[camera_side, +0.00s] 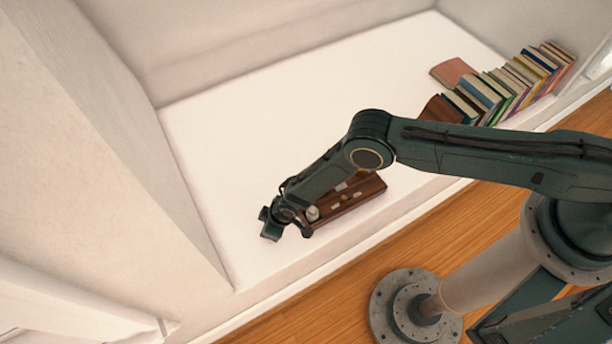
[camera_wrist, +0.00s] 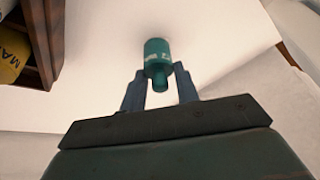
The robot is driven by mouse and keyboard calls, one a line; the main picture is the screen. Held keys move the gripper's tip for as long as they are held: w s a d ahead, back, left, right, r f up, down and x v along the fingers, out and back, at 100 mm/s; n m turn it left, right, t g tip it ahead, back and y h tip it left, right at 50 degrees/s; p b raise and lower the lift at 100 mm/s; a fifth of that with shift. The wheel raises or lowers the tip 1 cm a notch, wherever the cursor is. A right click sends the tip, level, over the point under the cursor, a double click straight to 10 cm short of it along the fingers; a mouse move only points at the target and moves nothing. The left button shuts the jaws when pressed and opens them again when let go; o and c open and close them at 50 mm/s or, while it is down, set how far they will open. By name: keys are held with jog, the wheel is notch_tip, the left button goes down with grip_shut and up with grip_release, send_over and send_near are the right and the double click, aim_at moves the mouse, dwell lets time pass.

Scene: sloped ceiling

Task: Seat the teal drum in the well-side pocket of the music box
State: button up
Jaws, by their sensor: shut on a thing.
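The teal drum (camera_wrist: 157,58) is a short cylinder with a narrower stub and pale markings. My gripper (camera_wrist: 159,84) is shut on it, one finger on each side, in the wrist view. In the side view my gripper (camera_side: 286,228) is just left of the music box, over the white surface; I cannot make out the drum there. The music box (camera_side: 358,203) is a dark brown wooden tray holding small pale and yellow pieces, partly hidden behind my arm. The box's wooden edge (camera_wrist: 47,40) also shows at the upper left of the wrist view. The well-side pocket cannot be told apart.
A yellow drum (camera_wrist: 12,55) with dark lettering sits in the box. A row of books (camera_side: 505,88) stands at the back right of the white surface (camera_side: 330,90). A sloped wall (camera_side: 110,150) rises at left. The white surface behind the box is clear.

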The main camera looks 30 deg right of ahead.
notch_tip(320, 180, up, 19)
jog(key=shift+r, duration=0.2)
dwell(0.6)
dwell(0.5)
jog(key=w+d+r, duration=0.2)
jog(key=w+d, duration=0.1)
jog(key=d, duration=0.4)
jog(key=w+d+r, duration=0.2)
jog(key=w+d, duration=0.1)
jog(key=d, duration=0.3)
jog(key=f, duration=1.6)
jog(key=shift+s, duration=0.2)
jog(key=shift+f, duration=1.85)
jog(key=shift+f, duration=0.15)
